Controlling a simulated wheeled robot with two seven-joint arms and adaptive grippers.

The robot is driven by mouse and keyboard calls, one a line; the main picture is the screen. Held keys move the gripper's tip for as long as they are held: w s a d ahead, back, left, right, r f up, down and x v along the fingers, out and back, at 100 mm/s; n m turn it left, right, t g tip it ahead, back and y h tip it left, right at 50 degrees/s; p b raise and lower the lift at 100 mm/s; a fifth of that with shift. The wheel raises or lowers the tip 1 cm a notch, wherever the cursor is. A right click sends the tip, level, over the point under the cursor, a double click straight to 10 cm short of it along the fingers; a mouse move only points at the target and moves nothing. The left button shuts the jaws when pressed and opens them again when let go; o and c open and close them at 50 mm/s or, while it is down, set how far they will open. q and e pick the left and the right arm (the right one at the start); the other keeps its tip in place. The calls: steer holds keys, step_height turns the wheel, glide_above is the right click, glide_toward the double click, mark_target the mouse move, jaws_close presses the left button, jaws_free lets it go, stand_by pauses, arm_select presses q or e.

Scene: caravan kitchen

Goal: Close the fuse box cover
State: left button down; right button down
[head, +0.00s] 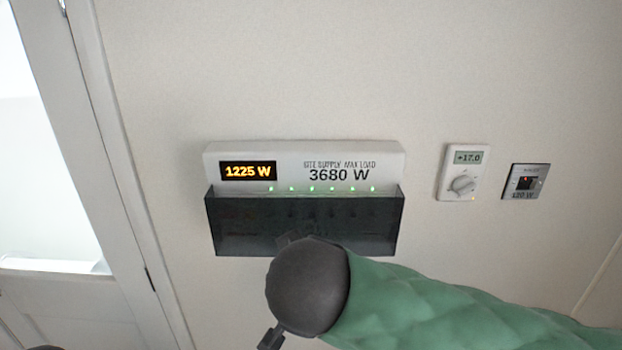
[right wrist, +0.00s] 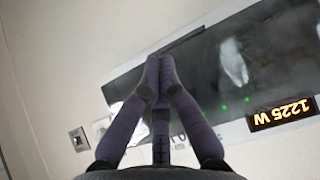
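The fuse box is a white wall unit (head: 290,152) with an orange 1225 W display, a 3680 W label and a row of green lights. Its dark see-through cover (head: 240,225) lies over the lower part, with faint switches behind it. I cannot tell whether the cover is fully flush. The cover also shows in the right wrist view (right wrist: 205,75) as a dark panel. My right gripper (right wrist: 160,62) has its fingertips together with nothing visible between them, in front of the cover; contact is unclear. In the head view, my right wrist hides most of that gripper and part of the cover's lower edge.
A thermostat (head: 463,173) reading +17.0 and a small switch panel (head: 526,182) are on the wall to the right. A white door frame (head: 120,180) with a bright opening is at the left. The wall above the fuse box is clear.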

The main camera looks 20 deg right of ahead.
steer(key=w+d+f+t+b, duration=0.1)
steer(key=w+f+b, duration=0.4)
steer(key=b, duration=0.2)
steer(key=shift+d+f+t+h, duration=0.15)
steer(key=shift+f+t+h, duration=0.05)
steer(key=shift+t+h, duration=0.1)
stand_by(0.4)
